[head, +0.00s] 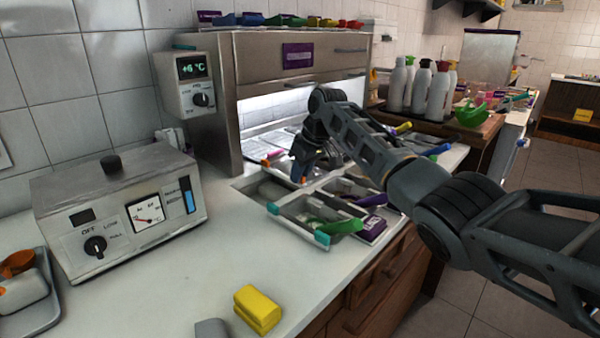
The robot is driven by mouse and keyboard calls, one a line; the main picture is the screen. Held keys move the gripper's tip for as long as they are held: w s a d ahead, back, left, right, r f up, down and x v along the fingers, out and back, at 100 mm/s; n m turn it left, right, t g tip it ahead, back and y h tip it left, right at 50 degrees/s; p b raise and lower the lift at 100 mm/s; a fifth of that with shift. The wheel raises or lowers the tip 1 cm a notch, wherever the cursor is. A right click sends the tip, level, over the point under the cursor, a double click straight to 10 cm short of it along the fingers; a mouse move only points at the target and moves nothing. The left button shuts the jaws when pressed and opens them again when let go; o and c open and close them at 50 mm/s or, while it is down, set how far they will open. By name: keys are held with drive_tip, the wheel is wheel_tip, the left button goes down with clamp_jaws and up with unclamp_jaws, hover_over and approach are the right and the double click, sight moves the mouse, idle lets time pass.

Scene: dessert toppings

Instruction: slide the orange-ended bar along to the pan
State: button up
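My gripper (303,170) points down over the sunken topping wells in the counter. A small orange end (303,180) shows right at its fingertips, apparently belonging to the orange-ended bar; the rest of this bar is mostly hidden by the gripper and arm. Whether the fingers touch or grip it cannot be told. The pans (290,224) sit in the wells, with pale bars between them. Two teal bar ends (272,208) (322,239) show at the front. A green-handled scoop (340,226) lies in a front pan. Which pan is the target cannot be told.
A grey box with dial and gauge (125,215) stands left on the counter. A yellow sponge (258,308) lies at the front edge. A steel cabinet (215,100) rises behind the wells; bottles (420,88) stand at right. The white counter between (200,270) is clear.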

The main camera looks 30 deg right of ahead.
drive_tip(key=shift+o, duration=1.1)
drive_tip(key=a+v, duration=0.1)
drive_tip(key=v, duration=0.6)
drive_tip(key=shift+d+r, duration=0.35)
drive_tip(key=shift+d, duration=0.2)
drive_tip(key=shift+s, duration=0.15)
